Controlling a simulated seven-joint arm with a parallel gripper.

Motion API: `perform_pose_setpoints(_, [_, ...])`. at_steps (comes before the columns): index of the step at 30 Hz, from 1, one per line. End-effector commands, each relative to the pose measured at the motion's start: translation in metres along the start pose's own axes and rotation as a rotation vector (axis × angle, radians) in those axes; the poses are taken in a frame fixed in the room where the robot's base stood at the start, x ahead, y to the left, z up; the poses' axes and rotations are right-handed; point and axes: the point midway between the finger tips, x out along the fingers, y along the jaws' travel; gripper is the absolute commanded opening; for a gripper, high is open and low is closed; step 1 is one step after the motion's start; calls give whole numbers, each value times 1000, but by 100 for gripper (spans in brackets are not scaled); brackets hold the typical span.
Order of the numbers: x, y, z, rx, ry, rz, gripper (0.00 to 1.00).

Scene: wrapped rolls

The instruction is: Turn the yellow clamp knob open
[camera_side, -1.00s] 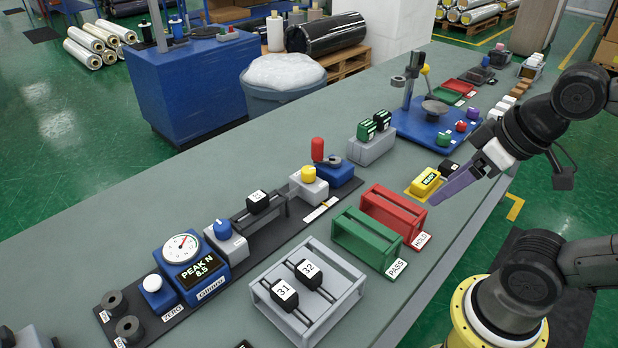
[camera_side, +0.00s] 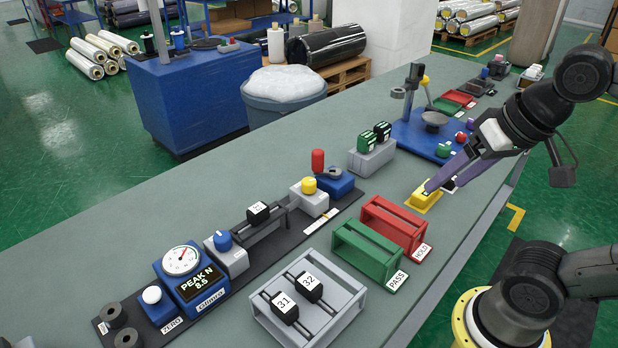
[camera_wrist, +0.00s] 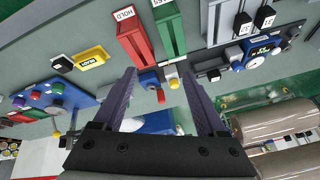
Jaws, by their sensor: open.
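The yellow clamp knob (camera_side: 308,185) sits on a grey block (camera_side: 312,202) on the dark rail, beside the dark numbered piece (camera_side: 258,211). The yellow knob also shows in the wrist view (camera_wrist: 174,83), between my fingers in the picture but beyond them. My gripper (camera_side: 438,187) has purple fingers, open and empty. In the side view it is well right of the knob, in front of the yellow box (camera_side: 424,198), which it partly hides. The open fingers also show in the wrist view (camera_wrist: 159,73).
A red-handled blue block (camera_side: 338,182) stands just behind the knob. The red tray (camera_side: 393,222) and green tray (camera_side: 365,251) stand between my gripper and the front grey rack (camera_side: 346,310).

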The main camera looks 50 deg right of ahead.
Motion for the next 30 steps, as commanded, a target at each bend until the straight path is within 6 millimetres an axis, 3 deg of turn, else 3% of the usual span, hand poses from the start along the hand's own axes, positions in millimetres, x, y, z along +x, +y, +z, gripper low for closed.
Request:
perform_pose_setpoints(7, [-24, -31, -72, 420, -54, 39, 74])
perform_pose_setpoints(14, [-10, -64, -148, 770, -121, 125, 74])
perform_pose_setpoints(20, [33, -87, -204, 989, -170, 220, 74])
perform_pose_setpoints(24, [77, -100, -234, 1075, -204, 289, 74])
perform_pose_setpoints(30, [140, -106, -251, 1080, -251, 360, 74])
